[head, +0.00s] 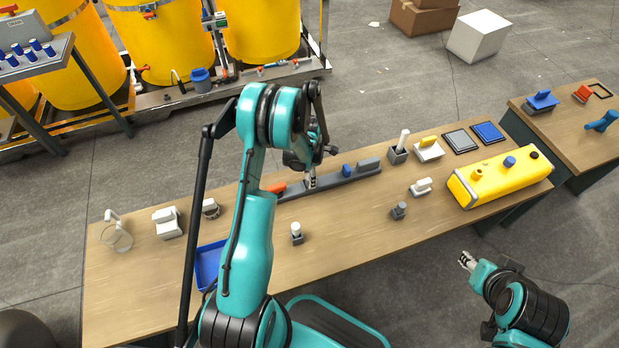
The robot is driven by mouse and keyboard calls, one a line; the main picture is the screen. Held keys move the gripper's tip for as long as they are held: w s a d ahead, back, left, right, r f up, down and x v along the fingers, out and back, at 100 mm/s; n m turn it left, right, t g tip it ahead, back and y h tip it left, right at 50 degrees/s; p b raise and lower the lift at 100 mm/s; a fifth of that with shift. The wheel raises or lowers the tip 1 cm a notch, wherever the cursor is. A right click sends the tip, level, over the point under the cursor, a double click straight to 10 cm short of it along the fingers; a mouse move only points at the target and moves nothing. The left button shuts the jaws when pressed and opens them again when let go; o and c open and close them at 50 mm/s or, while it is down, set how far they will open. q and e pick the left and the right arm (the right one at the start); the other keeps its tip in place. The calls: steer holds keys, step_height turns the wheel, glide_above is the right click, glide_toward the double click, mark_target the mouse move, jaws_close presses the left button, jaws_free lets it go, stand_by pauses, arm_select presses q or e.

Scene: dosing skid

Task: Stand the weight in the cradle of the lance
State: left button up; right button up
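A long dark grey bar (335,180) lies along the middle of the table. It has an orange end (276,188), a blue block (346,170) and a grey block (368,165) on it; it may be the lance with its cradle. I cannot tell for sure which piece is the weight; small grey pieces stand in front of the bar, one (297,237) left of centre and one (399,211) to the right. My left gripper (311,184) points down at the bar near the orange end; its fingertips are too small to read. My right gripper (466,261) is off the table's front edge, away from everything.
A blue tray (207,267) is partly behind my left arm. A glass jug (117,238) and a white holder (168,223) stand at the left. A yellow case (503,178) stands at the right end. The front right of the table is clear.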

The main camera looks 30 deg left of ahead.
arm_select(q)
step_height(320, 180, up, 10)
steer(key=shift+r, duration=0.2)
stand_by(0.5)
